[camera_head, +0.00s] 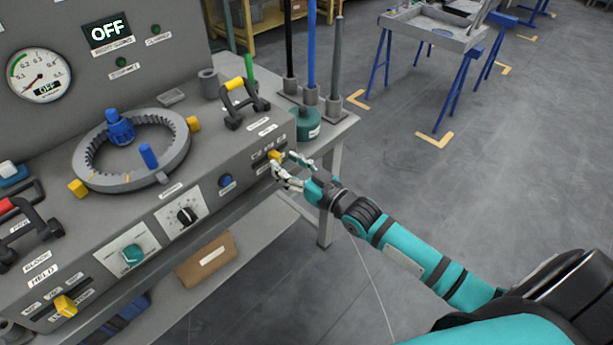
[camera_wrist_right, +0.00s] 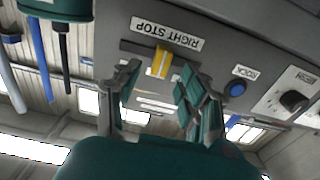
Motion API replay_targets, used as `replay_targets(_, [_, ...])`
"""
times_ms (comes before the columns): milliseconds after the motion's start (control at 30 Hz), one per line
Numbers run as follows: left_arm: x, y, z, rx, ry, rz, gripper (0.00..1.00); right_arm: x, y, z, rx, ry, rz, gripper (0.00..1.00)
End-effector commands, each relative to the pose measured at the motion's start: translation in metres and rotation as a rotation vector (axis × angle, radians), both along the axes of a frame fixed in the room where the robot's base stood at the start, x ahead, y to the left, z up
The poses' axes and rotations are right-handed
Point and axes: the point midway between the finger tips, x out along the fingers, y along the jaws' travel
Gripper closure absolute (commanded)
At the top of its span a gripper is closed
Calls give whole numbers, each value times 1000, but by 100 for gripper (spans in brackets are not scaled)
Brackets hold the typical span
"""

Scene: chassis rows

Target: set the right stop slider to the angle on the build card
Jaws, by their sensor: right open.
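The right stop slider is a yellow knob (camera_wrist_right: 161,62) in a dark slot on the panel front, under an upside-down "RIGHT STOP" label (camera_wrist_right: 167,33) in the right wrist view. In the head view the yellow knob (camera_head: 274,155) sits at the bench's right front. My right gripper (camera_head: 287,171) is at the slider, its fingers open. In the right wrist view the open fingers (camera_wrist_right: 158,88) stand on either side of the knob, apparently not closed on it. I cannot make out a build card. My left gripper is not in view.
A blue button (camera_head: 225,181) and a black dial (camera_head: 186,215) lie left of the slider. A toothed ring (camera_head: 180,165) with blue pegs sits on the bench top. A second yellow slider knob (camera_head: 66,306) is at lower left.

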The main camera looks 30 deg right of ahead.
Motion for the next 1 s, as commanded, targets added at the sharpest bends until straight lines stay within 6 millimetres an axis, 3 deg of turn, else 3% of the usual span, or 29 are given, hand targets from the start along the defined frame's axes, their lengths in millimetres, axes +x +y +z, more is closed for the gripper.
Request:
replay_targets(200, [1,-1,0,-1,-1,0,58,-47,-17,-2,-2,5,0,58])
replay_targets(400, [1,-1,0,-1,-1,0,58,-72,-26,-1,-2,2,0,58])
replay_targets(1000, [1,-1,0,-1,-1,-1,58,-79,-29,0,-1,1,0,58])
